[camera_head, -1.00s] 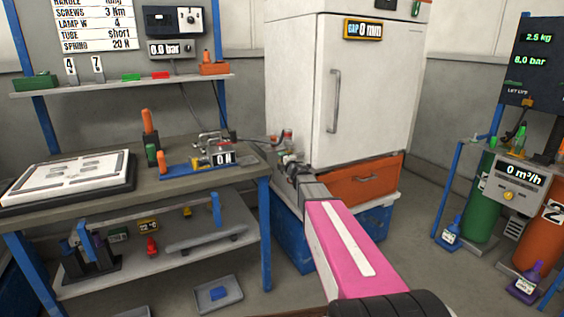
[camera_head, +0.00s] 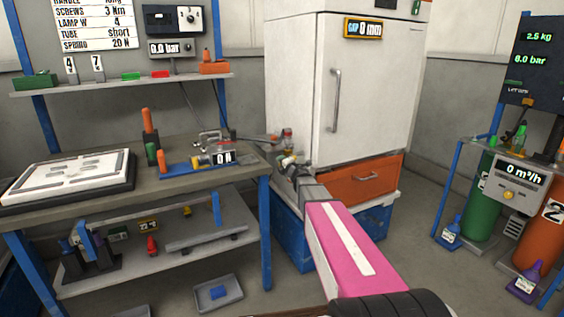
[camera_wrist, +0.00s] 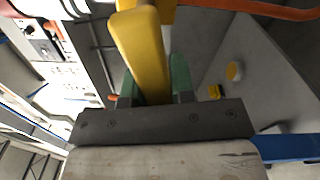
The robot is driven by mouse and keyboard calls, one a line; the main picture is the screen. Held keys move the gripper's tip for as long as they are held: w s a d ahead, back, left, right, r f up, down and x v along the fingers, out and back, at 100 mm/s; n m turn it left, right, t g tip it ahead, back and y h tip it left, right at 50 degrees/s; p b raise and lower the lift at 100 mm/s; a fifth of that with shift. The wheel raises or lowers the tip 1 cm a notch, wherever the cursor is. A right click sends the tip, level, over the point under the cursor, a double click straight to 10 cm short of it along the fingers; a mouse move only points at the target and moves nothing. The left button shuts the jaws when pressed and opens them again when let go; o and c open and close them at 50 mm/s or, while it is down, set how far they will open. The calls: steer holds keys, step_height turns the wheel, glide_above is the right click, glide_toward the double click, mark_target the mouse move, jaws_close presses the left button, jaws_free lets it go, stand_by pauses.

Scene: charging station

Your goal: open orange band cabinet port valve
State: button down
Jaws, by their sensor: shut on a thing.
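The white cabinet (camera_head: 300,70) stands at centre with its door shut and small port fittings (camera_head: 287,138) low on its left side. My gripper (camera_head: 289,165) is at those fittings; the head view shows them too small to tell the bands apart. In the wrist view my gripper (camera_wrist: 156,88) is shut on a yellow valve lever (camera_wrist: 138,50), which passes between the two green fingers. An orange curved piece (camera_wrist: 255,9) runs along the top right of that view; whether it is the orange band I cannot tell. The valve body is mostly out of view.
The workbench (camera_head: 90,205) with a blue-based fixture is close to the left of my gripper. An orange drawer (camera_head: 345,185) and blue base (camera_head: 288,235) lie below the cabinet.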

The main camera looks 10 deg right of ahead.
steer(key=w+d+f+n, duration=0.1)
steer(key=d+f+n, duration=0.3)
steer(key=n, duration=1.1)
steer(key=shift+w+d, duration=0.3)
steer(key=shift+d, duration=0.25)
steer(key=shift+f, duration=0.1)
steer(key=c, duration=1)
jaws_free()
steer(key=shift+o, duration=0.2)
steer(key=v, duration=1.1)
